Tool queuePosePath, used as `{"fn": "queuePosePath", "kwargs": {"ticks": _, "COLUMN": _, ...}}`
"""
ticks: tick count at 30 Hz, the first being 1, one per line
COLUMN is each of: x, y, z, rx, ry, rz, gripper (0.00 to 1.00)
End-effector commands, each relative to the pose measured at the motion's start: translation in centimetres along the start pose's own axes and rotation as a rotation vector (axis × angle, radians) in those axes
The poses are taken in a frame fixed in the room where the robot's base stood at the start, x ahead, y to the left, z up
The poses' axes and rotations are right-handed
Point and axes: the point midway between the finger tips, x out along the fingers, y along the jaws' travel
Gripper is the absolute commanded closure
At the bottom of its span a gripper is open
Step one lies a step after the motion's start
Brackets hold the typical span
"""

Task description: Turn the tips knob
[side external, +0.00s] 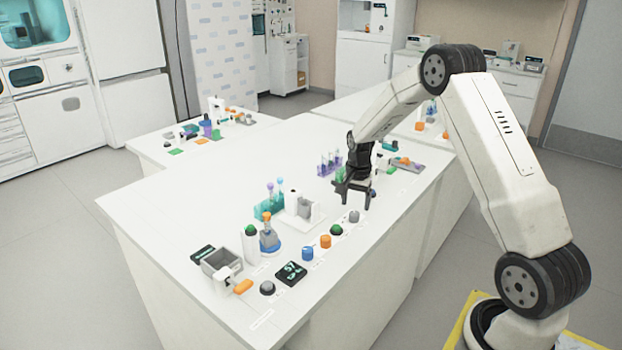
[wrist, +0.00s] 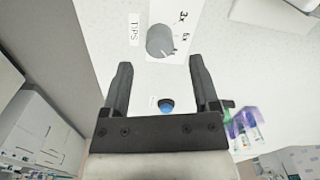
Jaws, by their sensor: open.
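The tips knob (wrist: 160,40) is a grey round knob with a white pointer. In the wrist view it stands beside a "TIPS" label (wrist: 135,29) and the marks "3x" and "6x". A grey knob (side external: 354,216) just in front of my gripper in the side view appears to be the same one. My gripper (wrist: 160,65) is open and empty, pointing down. In the wrist view the knob lies just beyond the fingertips, not between them. In the side view my gripper (side external: 354,200) hangs low over the bench; its exact height is hard to tell.
A blue button (wrist: 166,106) lies between my fingers in the wrist view, near the gripper's palm. A rack of purple tubes (side external: 329,163) stands behind my gripper. A green-topped knob (side external: 335,230) and an orange knob (side external: 325,241) stand along the bench edge.

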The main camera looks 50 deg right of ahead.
Motion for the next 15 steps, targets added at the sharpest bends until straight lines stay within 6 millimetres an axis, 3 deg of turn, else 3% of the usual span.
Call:
{"fn": "queuePosePath", "kwargs": {"ticks": 6, "x": 2.7, "y": 0.0, "z": 0.0, "rx": -0.001, "ry": -0.002, "rz": 0.0, "gripper": 0.22}}
{"fn": "queuePosePath", "kwargs": {"ticks": 15, "x": 4.1, "y": 0.0, "z": 0.0, "rx": -0.001, "ry": 0.0, "rz": -0.001, "gripper": 0.22}}
